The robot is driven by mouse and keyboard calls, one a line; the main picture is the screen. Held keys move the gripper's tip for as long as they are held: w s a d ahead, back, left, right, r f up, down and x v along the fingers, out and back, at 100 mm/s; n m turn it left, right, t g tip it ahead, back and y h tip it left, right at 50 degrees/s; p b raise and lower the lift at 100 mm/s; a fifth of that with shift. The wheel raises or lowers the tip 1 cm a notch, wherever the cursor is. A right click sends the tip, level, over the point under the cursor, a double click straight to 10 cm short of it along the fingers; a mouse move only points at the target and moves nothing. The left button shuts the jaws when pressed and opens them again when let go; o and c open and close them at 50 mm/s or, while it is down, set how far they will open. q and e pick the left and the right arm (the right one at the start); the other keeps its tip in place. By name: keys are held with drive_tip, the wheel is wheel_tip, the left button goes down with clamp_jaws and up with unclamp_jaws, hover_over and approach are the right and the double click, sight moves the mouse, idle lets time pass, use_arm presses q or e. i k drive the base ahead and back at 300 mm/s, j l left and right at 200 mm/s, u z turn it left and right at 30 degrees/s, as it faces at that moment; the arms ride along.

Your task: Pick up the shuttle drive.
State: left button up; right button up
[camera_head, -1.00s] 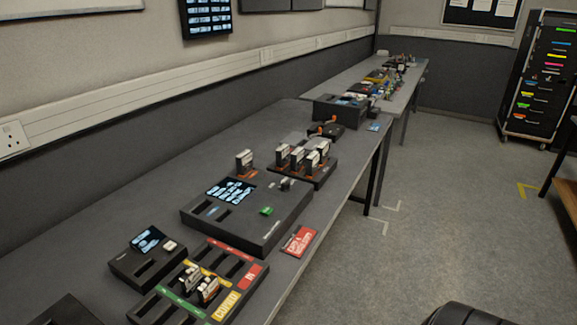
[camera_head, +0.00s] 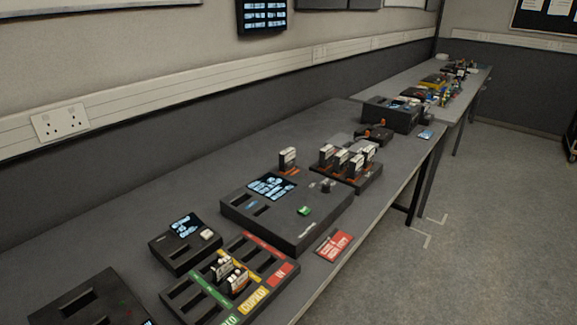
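I cannot tell which item is the shuttle drive; several small drive-like cartridges are in view and their labels are too small to read. Two white-topped cartridges (camera_head: 231,275) stand upright in the slotted tray (camera_head: 181,292) with red, yellow and green labels. One cartridge (camera_head: 287,159) stands alone beyond the large black dock unit (camera_head: 300,232). Several more cartridges (camera_head: 342,162) stand in a rack (camera_head: 366,184) behind the dock. Neither of my grippers is in view.
A small black box with a screen (camera_head: 185,245) stands left of the dock. Another black box (camera_head: 90,300) is at the lower left. A red card (camera_head: 333,245) lies by the table's front edge. A second bench (camera_head: 470,82) runs behind. Open floor (camera_head: 480,235) lies to the right.

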sight(287, 157)
drive_tip(key=u, duration=0.4)
drive_tip(key=i+l+u, duration=0.15)
drive_tip(key=l+u, duration=0.65)
drive_tip(key=i+l+u, duration=0.1)
drive_tip(key=l+u, duration=0.25)
drive_tip(key=j, duration=0.1)
